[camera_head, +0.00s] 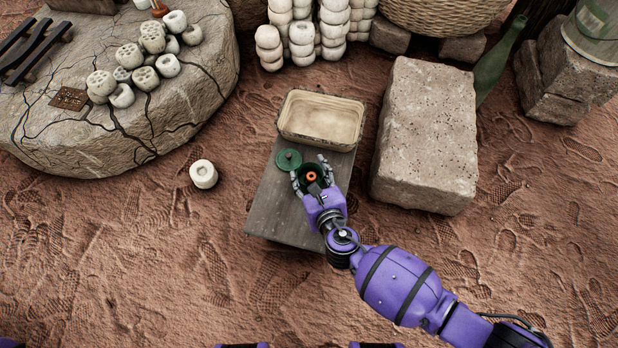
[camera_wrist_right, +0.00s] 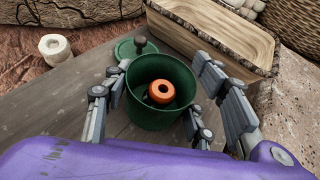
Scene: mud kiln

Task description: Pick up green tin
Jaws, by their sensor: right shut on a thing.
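The green tin (camera_wrist_right: 157,115) is an open, round, dark green pot with an orange ring-shaped piece (camera_wrist_right: 161,91) inside it. It stands upright at the small wooden table, and I cannot tell whether its base touches the top. In the head view the tin (camera_head: 322,166) is partly hidden by my right gripper (camera_head: 312,178). My right gripper (camera_wrist_right: 160,118) is shut on the tin, with fingers on both sides of its wall. A green lid with a dark knob (camera_head: 288,160) lies beside the tin; it also shows in the wrist view (camera_wrist_right: 126,48). My left gripper is not in view.
The small wooden table (camera_head: 270,215) also bears a cream rectangular basin (camera_head: 321,118) behind the tin. A large stone block (camera_head: 426,137) stands close on the right. A white cylinder piece (camera_head: 203,174) lies on the ground at left. The ground in front is clear.

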